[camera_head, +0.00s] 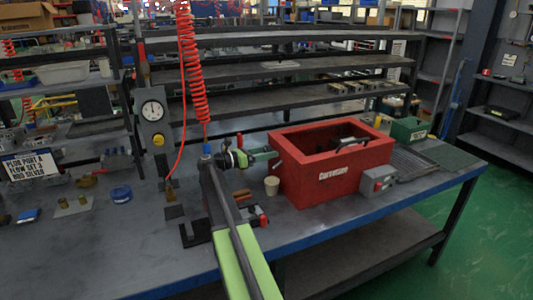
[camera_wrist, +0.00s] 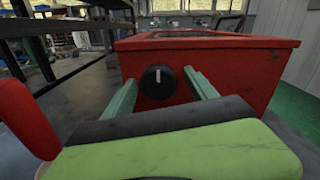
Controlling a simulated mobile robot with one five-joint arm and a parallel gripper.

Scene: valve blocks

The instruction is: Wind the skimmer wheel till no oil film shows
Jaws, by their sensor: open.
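A red open-topped tank (camera_head: 318,178) with white lettering stands on the bench, right of centre in the head view. In the wrist view its near side wall (camera_wrist: 235,62) carries a round black knob (camera_wrist: 158,88) with a white mark pointing up. A dark curved part (camera_head: 350,143) shows inside the tank; I cannot make out any oil film. My gripper (camera_head: 266,155) is at the tank's left side. Its green fingers are spread open to the left and right of the knob in the wrist view. I cannot tell whether they touch it.
A small pale cup (camera_head: 272,186) stands close below my gripper. A gauge post (camera_head: 153,110) and a red coiled hose (camera_head: 193,75) are to the left. A green bin (camera_head: 408,130) is behind right.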

